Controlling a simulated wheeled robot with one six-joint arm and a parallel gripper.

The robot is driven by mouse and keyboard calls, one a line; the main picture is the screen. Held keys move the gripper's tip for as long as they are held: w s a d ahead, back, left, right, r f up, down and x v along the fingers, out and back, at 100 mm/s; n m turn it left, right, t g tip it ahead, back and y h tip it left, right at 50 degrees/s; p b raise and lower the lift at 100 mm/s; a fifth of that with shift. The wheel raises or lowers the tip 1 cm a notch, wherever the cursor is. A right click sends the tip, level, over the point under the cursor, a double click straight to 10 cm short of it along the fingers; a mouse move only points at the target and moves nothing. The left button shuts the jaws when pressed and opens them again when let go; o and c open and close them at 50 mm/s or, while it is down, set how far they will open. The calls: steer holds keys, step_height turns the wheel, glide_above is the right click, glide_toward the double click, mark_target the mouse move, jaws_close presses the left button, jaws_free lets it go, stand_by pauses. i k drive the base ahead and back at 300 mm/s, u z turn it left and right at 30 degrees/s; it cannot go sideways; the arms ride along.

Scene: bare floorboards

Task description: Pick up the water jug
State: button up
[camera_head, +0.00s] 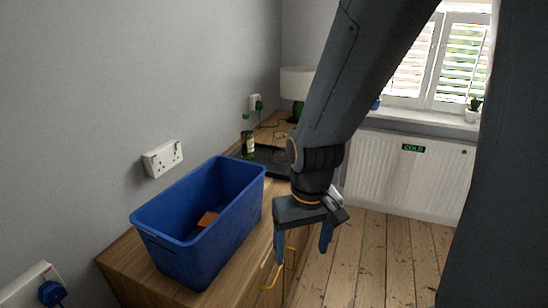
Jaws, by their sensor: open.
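I see nothing that I can clearly tell as a water jug. A green bottle with a pale label (248,142) stands upright near the wall on the wooden cabinet (128,262), behind the blue bin. My gripper (302,248) hangs open and empty at the cabinet's right side, with its fingers pointing down. It appears apart from the bottle, in front of it and to the right. My arm hides part of the cabinet's far end.
A blue bin (219,242) with an orange-brown object (208,219) inside stands on the cabinet. A dark flat object (270,160) and a lamp (297,82) are behind it. A white radiator (400,175) stands under the window. Bare floorboards (375,265) are clear at right.

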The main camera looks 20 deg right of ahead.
mark_target(279, 156)
steer(key=u, duration=0.15)
steer(key=k, duration=0.45)
steer(key=z, duration=1.45)
steer(key=i, duration=2.05)
steer(key=u, duration=0.8)
